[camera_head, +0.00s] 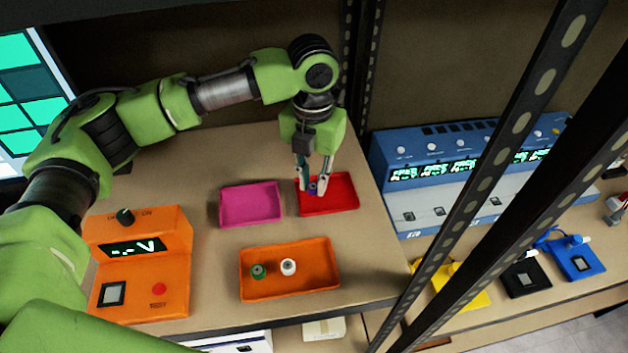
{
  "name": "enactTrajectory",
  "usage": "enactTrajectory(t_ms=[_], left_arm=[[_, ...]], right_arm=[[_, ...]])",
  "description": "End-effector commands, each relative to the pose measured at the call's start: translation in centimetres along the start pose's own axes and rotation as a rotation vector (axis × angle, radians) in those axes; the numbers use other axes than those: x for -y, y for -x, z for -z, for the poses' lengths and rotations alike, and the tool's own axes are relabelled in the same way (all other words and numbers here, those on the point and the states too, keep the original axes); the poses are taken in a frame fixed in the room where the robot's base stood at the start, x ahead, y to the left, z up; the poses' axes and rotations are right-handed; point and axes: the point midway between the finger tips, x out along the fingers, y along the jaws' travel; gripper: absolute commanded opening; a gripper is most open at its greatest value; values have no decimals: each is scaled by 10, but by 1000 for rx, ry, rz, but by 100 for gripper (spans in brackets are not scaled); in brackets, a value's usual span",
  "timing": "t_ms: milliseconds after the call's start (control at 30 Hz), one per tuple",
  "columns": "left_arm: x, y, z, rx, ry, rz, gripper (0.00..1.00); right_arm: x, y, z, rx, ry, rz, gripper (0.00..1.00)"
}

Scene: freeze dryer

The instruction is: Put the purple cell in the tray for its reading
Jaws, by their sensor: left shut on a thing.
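My left gripper (313,187) points down over the red tray (343,207) at the back right of the near table. It is shut on the small purple cell (312,188), which shows between the fingertips at the tray's left part. I cannot tell whether the cell touches the tray floor. A magenta tray (251,204) lies just left of the red one. The orange tester (140,280) at the left has a lit display (132,248) reading dashes and a V. My right gripper is not in view.
An orange tray (290,290) at the front holds a green cell (258,271) and a white cell (288,267). Dark perforated posts (480,180) stand right of the table. Beyond them are a blue-and-white instrument (440,178) and several small coloured devices. Bare tabletop lies between the trays.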

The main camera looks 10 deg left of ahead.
Motion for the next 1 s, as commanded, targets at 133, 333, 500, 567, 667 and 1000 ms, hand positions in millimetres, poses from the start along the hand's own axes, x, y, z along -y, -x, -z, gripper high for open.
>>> enactTrajectory(t_ms=[133,333,500,567,667,1000], left_arm=[[0,-14,0,0,0,1,0],[0,-14,0,0,1,1,0],[0,-16,0,1,1,0,24],[0,-16,0,1,1,0,24],[0,-16,0,0,1,0,24],[0,1,-1,5,1,1,24]], right_arm=[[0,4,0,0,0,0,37],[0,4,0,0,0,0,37],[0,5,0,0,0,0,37],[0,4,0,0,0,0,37],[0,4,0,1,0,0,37],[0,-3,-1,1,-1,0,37]])
